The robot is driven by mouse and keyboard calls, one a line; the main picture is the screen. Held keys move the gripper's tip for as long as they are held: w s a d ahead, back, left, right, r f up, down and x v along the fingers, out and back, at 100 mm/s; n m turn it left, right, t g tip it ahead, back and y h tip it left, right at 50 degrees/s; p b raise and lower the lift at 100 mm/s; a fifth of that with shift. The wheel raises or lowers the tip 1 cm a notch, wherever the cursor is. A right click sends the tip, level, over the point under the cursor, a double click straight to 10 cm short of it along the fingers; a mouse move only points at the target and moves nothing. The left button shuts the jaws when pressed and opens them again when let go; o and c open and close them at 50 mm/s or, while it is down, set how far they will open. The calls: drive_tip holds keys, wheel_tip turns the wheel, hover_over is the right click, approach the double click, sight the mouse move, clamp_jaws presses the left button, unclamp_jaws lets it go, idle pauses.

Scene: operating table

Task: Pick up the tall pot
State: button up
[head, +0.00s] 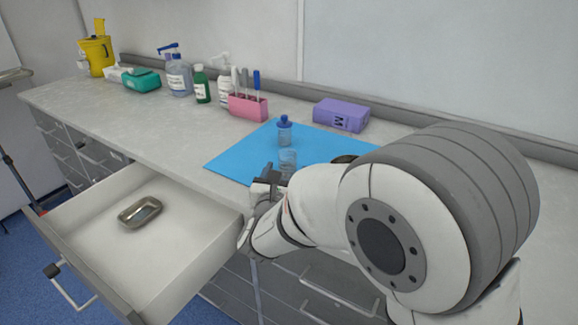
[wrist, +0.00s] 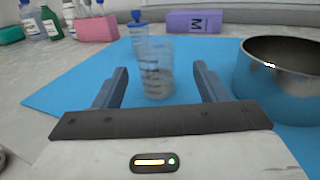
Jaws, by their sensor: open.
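A clear, tall pot with graduated marks (wrist: 155,82) stands upright on the blue mat (wrist: 75,85). It also shows in the head view (head: 288,158), just beyond my gripper (head: 270,174). In the wrist view, the fingers of my gripper (wrist: 160,70) are spread apart to the left and right of the clear pot, with a gap on each side. Nothing is held. A blue-capped bottle (head: 285,132) stands behind the clear pot. My arm hides part of the mat in the head view.
A round metal pan (wrist: 280,90) stands close to the right finger. A purple box (head: 341,115) and a pink holder with pens (head: 248,107) are behind the mat. An open drawer (head: 90,215) with a metal dish (head: 139,212) is at front left. The mat's left part is clear.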

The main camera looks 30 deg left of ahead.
sight(286, 164)
drive_tip(key=shift+a+x, duration=0.15)
drive_tip(key=shift+x, duration=1)
drive_tip(key=shift+a+x, duration=0.15)
drive_tip(key=shift+x, duration=1)
drive_tip(key=shift+s, duration=0.1)
drive_tip(key=shift+c, duration=0.5)
drive_tip(key=c, duration=1)
drive_tip(key=shift+r, duration=0.1)
